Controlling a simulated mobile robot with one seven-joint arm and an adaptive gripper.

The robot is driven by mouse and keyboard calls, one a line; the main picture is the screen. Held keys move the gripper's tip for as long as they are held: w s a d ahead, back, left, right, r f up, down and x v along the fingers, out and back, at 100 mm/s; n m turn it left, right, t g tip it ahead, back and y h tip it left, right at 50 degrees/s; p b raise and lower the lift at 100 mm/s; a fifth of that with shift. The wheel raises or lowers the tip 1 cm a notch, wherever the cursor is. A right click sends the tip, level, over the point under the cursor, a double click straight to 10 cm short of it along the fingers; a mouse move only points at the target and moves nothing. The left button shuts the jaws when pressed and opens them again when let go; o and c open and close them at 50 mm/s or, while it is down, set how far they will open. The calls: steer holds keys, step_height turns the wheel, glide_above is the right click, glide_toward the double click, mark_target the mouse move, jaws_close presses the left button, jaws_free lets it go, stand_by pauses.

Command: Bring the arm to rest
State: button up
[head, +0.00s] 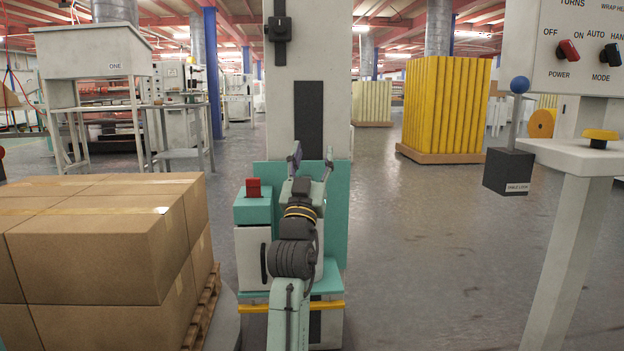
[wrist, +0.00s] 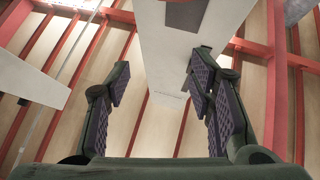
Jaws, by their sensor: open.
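My gripper (head: 311,160) is in the middle of the head view, at the end of my raised arm, in front of a teal and white machine carriage (head: 253,208) on a tall white column (head: 308,50). In the wrist view my gripper (wrist: 160,95) points up toward the ceiling. Its two purple-padded fingers stand wide apart with nothing between them. The column (wrist: 175,55) rises beyond the fingers in that view. I cannot tell how close the fingers are to the carriage.
Stacked cardboard boxes (head: 90,245) on a wooden pallet (head: 203,310) stand at the left. A control panel (head: 580,50) with a lever box (head: 508,171) stands at the right. Yellow stacked panels (head: 445,105) are farther back. The floor (head: 430,240) between column and panel is clear.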

steer(key=shift+r, duration=0.95)
